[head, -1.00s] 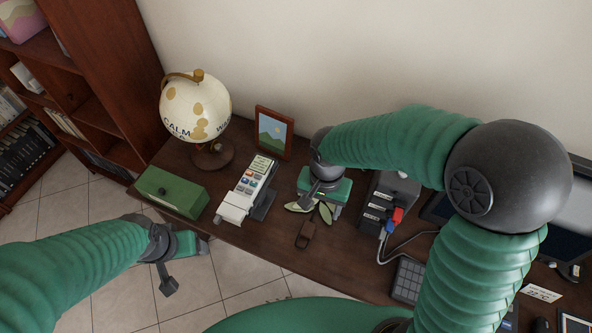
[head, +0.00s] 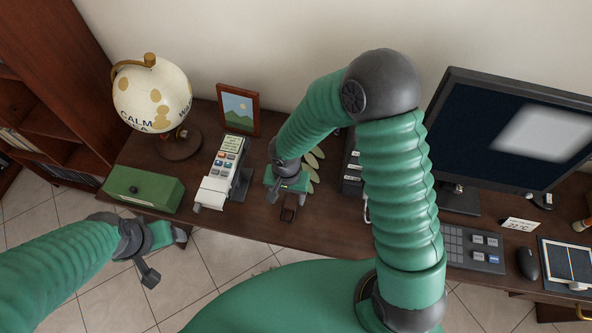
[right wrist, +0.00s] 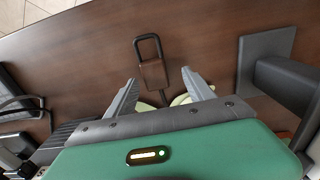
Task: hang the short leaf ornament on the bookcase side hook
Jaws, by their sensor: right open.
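The leaf ornament lies on the desk: its pale green leaves (head: 314,160) show just right of my right gripper in the head view. A brown block (head: 289,213) with a dark loop lies in front of that gripper. In the right wrist view the block (right wrist: 153,74) with its loop is beyond the fingers, and leaf edges (right wrist: 180,99) show under them. My right gripper (head: 284,190) is open and empty, low over the ornament. My left gripper (head: 167,257) is open and empty, in front of the desk. No hook is visible on the bookcase (head: 70,60).
A green box (head: 144,189), a globe (head: 152,97), a phone-like device (head: 222,170) and a picture frame (head: 238,108) stand left of my right gripper.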

